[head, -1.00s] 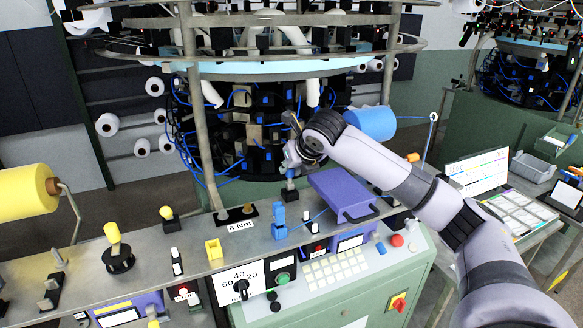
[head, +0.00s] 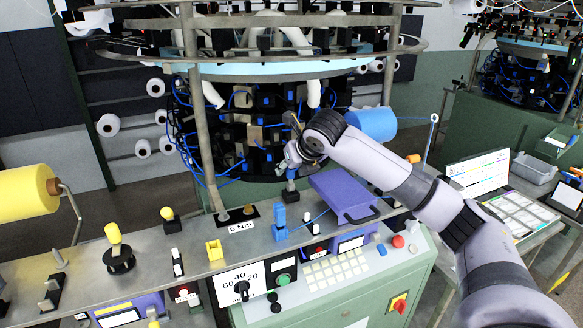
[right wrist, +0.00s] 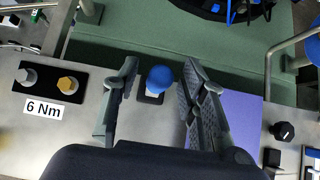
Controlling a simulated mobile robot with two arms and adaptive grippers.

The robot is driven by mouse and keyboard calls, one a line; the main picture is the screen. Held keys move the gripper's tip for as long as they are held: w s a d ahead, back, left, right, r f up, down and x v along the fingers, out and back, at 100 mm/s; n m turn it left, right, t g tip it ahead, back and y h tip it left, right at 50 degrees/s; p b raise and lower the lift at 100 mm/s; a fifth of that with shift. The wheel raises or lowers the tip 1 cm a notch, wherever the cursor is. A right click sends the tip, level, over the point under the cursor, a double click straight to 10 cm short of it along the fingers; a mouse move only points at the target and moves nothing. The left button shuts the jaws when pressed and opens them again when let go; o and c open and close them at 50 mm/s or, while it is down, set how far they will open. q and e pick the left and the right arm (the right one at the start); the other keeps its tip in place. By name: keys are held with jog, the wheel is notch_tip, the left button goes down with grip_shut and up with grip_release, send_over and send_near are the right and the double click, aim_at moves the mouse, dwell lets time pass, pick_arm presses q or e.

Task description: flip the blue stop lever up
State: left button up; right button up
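The blue stop lever shows in the right wrist view as a round blue knob (right wrist: 160,77) above a small dark base plate with a pale edge. My right gripper (right wrist: 159,98) is open, with one finger on each side of the knob and visible gaps between. In the head view my right gripper (head: 290,158) hangs over the lever's black base (head: 290,196) at the back edge of the steel rail. How far the lever is tilted is hard to tell. My left gripper is out of view.
A purple box (head: 342,195) stands close to the right of the lever. The "6 Nm" plate (head: 240,226) lies to its left. A blue upright part (head: 279,222) and a yellow block (head: 214,250) stand in front. The knitting machine's cylinder (head: 262,120) rises behind.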

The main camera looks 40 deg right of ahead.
jog(key=v, duration=1.2)
jog(key=shift+f, duration=0.1)
